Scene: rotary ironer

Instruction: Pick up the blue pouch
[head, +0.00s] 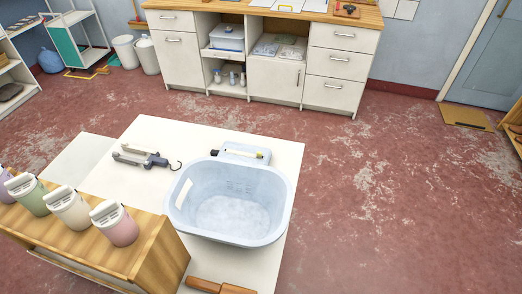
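I cannot make out a blue pouch for certain. A rounded blue bag-like thing (50,61) sits on the floor at the far left, too small to tell what it is. A pale blue flat-topped thing (250,149) lies behind the basin on the white table, partly hidden by the basin's rim. A pale blue basin (230,214) stands upright on the table and looks empty. Neither of my grippers is in view.
The white table (269,141) also bears a grey hooked tool (143,156) and a brown-handled thing (219,286). Several tumblers (70,208) stand on a wooden shelf at left. A white cabinet (335,62) lines the back wall. The red floor (400,215) at right is clear.

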